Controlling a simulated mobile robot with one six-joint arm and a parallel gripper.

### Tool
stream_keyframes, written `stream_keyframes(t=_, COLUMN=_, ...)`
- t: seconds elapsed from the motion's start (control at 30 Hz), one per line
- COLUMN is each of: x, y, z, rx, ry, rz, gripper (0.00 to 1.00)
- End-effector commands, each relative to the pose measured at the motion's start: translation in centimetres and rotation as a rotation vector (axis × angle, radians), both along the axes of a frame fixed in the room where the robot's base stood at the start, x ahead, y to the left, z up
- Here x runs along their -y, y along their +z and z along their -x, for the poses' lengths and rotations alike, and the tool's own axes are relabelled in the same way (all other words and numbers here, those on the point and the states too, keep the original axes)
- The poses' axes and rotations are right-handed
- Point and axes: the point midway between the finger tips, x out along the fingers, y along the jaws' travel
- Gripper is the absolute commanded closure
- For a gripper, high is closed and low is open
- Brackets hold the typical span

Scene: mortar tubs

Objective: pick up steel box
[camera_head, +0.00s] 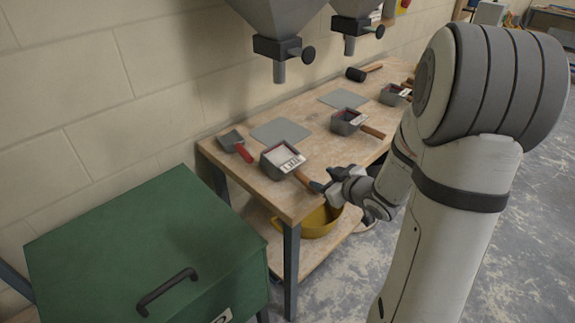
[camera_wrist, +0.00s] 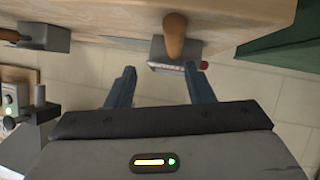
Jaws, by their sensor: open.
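The nearest steel box (camera_head: 283,159) sits on the wooden bench, open at the top, with a white label and a wooden handle pointing toward my gripper (camera_head: 323,184). My gripper is open and empty at the bench's front edge, close to the handle's end. Two similar boxes, a middle one (camera_head: 346,121) and a far one (camera_head: 393,94), stand farther along the bench.
The wooden bench (camera_head: 243,182) holds grey mats (camera_head: 280,131), a red-handled trowel (camera_head: 232,140) and a mallet (camera_head: 356,74). Grey hoppers (camera_head: 278,18) hang above it. A green lidded bin (camera_head: 140,235) stands at the near left. A yellow basin (camera_head: 318,224) sits on the lower shelf.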

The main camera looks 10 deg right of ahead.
Motion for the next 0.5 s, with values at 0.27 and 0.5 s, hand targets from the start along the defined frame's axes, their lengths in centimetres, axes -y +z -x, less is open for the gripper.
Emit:
stream_keyframes(t=0.27, x=-1.6, y=-1.3, z=-0.6, rx=0.04, ry=0.082, rz=-0.072, gripper=0.52)
stream_keyframes(t=0.5, x=-2.9, y=-2.5, z=-2.7, rx=0.039, ry=0.081, rz=-0.07, gripper=0.52)
